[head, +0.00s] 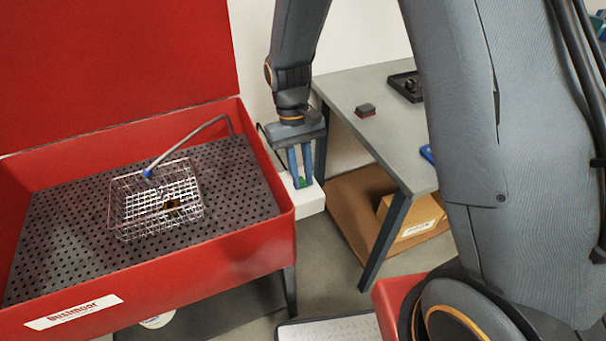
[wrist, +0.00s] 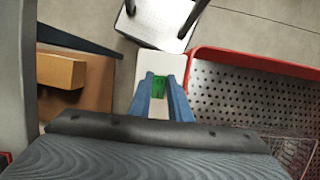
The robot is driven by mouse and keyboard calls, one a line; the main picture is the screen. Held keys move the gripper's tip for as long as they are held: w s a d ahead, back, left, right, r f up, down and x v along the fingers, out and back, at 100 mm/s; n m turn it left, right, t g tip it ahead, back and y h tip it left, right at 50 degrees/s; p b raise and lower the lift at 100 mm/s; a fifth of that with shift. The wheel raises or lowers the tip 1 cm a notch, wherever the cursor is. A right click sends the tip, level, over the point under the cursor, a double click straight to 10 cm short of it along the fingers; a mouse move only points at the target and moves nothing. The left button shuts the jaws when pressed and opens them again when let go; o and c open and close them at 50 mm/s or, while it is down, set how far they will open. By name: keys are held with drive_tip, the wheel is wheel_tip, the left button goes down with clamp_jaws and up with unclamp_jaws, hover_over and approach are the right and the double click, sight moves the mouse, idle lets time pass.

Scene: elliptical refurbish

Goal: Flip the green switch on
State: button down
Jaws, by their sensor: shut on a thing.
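The green switch (head: 302,183) sits on a white box (head: 312,200) at the right side of the red parts washer. In the wrist view the green switch (wrist: 159,88) shows between the two blue fingers, on the white box (wrist: 150,65). My gripper (head: 301,182) points down at the box from above. In the wrist view my gripper (wrist: 160,82) has its fingertips on either side of the switch and is shut on it. The fingers hide parts of the switch, and I cannot tell which way it is tipped.
The red washer (head: 270,240) with a perforated tray and wire basket (head: 150,200) stands left. A cardboard box (head: 415,225) lies on the shelf below.

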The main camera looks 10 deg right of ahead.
drive_tip(key=c, duration=1.6)
unclamp_jaws()
drive_tip(key=shift+c, duration=0.2)
drive_tip(key=b+v, duration=0.2)
drive_tip(key=v, duration=0.5)
drive_tip(key=shift+w+r, duration=0.2)
drive_tip(key=shift+r, duration=0.2)
